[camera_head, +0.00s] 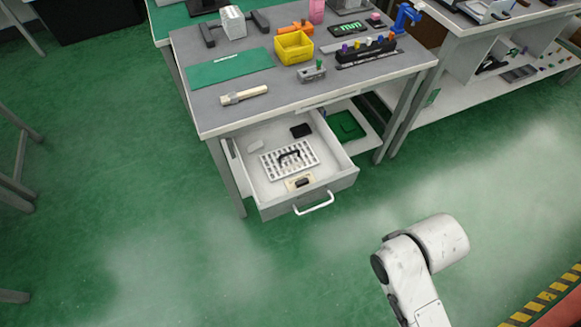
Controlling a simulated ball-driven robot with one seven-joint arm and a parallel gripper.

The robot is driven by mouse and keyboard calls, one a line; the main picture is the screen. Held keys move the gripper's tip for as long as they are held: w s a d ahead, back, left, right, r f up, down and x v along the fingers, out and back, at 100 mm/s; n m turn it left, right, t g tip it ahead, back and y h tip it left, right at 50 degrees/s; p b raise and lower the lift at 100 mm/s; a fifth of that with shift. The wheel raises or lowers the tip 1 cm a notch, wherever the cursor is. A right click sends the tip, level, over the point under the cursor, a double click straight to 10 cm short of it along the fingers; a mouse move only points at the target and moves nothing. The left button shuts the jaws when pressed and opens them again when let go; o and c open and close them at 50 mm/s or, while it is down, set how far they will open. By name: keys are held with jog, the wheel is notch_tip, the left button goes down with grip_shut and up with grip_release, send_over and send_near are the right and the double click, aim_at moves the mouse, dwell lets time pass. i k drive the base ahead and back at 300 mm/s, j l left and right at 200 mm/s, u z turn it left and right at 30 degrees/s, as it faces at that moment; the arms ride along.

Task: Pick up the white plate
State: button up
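A white plate (288,168) with a grid of dark slots or holes lies in the open drawer (349,178) of the workbench. A black handle (291,153) arches over the plate's middle. My arm shows at the lower right, over the green floor, well apart from the drawer. My gripper is outside the view.
In the drawer, a black block (301,130) lies behind the plate and a beige piece with a dark part (301,183) in front. The benchtop (215,120) holds a yellow bin (293,48), a green mat (229,66) and tools. The floor before the drawer is clear.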

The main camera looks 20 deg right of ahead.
aim_at(278, 172)
jog(key=i+j+z, duration=0.4)
jog(key=i+j, duration=0.2)
jog(key=j, duration=0.15)
jog(key=i+j+z, duration=0.2)
jog(key=j, duration=0.2)
jog(key=i, duration=0.05)
